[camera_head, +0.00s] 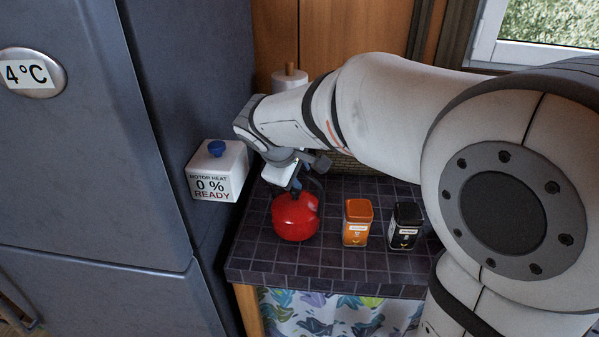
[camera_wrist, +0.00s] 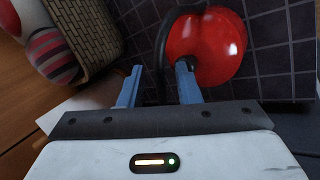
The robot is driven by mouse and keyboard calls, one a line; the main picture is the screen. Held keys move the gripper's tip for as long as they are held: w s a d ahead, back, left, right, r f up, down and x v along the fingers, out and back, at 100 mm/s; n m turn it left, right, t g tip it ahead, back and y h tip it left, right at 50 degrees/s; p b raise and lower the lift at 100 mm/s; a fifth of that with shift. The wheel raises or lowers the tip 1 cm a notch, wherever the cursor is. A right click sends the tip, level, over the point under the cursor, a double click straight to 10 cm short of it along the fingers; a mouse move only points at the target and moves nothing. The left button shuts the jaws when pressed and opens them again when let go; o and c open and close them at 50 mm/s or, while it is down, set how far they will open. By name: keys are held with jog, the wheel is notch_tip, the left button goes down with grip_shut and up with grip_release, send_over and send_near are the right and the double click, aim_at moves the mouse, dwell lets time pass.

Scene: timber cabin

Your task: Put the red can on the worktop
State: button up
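A round, glossy red vessel with a dark arched handle, the only red can-like thing on the worktop, is the red can (camera_head: 295,217). It stands upright on the dark tiled worktop (camera_head: 340,272), near its left end. In the wrist view the red can (camera_wrist: 207,48) is at the upper right. My gripper (camera_head: 297,184) is just above it. In the wrist view, my gripper's blue fingers (camera_wrist: 158,82) are apart, with part of the dark handle between them. The left finger shows a gap to the handle; the right fingertip overlaps the can's edge, and contact is unclear.
An orange tin (camera_head: 357,223) and a black tin (camera_head: 405,227) stand right of the red can. A white box (camera_head: 217,171) with a blue knob is at the left, beside the grey fridge (camera_head: 90,170). A paper roll (camera_head: 290,78) stands behind. A wicker basket (camera_wrist: 97,32) shows in the wrist view.

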jog(key=shift+r, duration=0.1)
jog(key=shift+r, duration=0.25)
jog(key=v, duration=1.1)
jog(key=s+d+f+m+g+y, duration=0.3)
jog(key=s+d+f+m, duration=0.8)
jog(key=s+d+f, duration=0.3)
jog(key=shift+s+y, duration=0.3)
jog(key=shift+s, duration=0.3)
jog(key=shift+f, duration=0.1)
